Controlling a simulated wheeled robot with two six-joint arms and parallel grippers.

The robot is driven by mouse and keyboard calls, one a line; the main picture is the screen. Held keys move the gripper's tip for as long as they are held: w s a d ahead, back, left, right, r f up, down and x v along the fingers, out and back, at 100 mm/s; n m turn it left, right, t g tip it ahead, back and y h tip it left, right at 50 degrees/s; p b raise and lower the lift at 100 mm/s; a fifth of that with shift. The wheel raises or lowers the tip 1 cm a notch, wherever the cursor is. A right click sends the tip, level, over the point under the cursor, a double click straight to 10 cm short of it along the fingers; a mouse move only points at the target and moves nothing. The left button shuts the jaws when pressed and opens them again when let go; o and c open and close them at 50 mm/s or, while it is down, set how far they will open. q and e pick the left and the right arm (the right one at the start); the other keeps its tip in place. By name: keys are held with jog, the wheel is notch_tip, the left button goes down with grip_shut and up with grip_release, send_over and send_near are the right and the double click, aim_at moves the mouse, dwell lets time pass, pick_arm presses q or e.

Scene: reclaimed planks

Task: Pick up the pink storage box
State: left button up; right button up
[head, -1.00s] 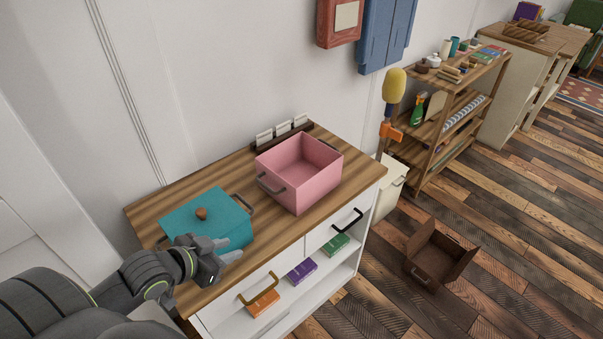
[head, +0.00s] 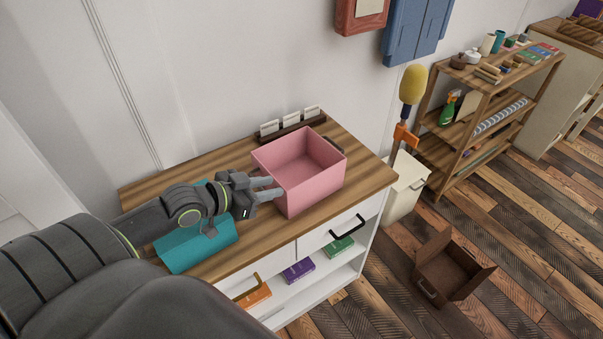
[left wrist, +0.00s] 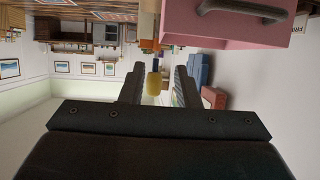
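The pink storage box (head: 316,182) stands upright and open-topped on the wooden cabinet top (head: 360,180); it looks empty. My left gripper (head: 276,187) is at the box's left side, its two fingers apart with nothing visible between them. In the left wrist view, the fingers (left wrist: 160,85) are spread. The pink box (left wrist: 220,32) and its dark handle (left wrist: 240,10) show above and right of them, outside the gap. In the head view the near handle is hidden by the gripper. I cannot tell whether a finger touches the box. My right gripper is not in view.
A teal lidded box (head: 195,248) stands under my left arm, partly hidden. A dark card holder (head: 290,127) sits behind the pink box. A brown open box (head: 452,268) lies on the floor, right. A wooden shelf (head: 490,110) stands against the wall.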

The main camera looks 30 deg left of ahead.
pick_arm(q)
jog(key=w+f, duration=0.1)
jog(key=w, duration=0.2)
send_near(317, 175)
jog(key=f+x, duration=0.1)
jog(key=x, duration=0.3)
jog(key=w, duration=0.1)
jog(key=w+d, duration=0.1)
jog(key=w+p, duration=0.1)
jog(key=shift+w+d+f, duration=0.15)
jog(key=shift+w+f, duration=0.15)
jog(key=shift+w, duration=0.1)
jog(key=shift+w+d+f, duration=0.1)
jog(key=shift+w+f, duration=0.1)
jog(key=shift+w, duration=0.1)
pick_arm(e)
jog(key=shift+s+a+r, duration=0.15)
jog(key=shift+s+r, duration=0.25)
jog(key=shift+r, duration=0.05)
pick_arm(q)
grip_shut()
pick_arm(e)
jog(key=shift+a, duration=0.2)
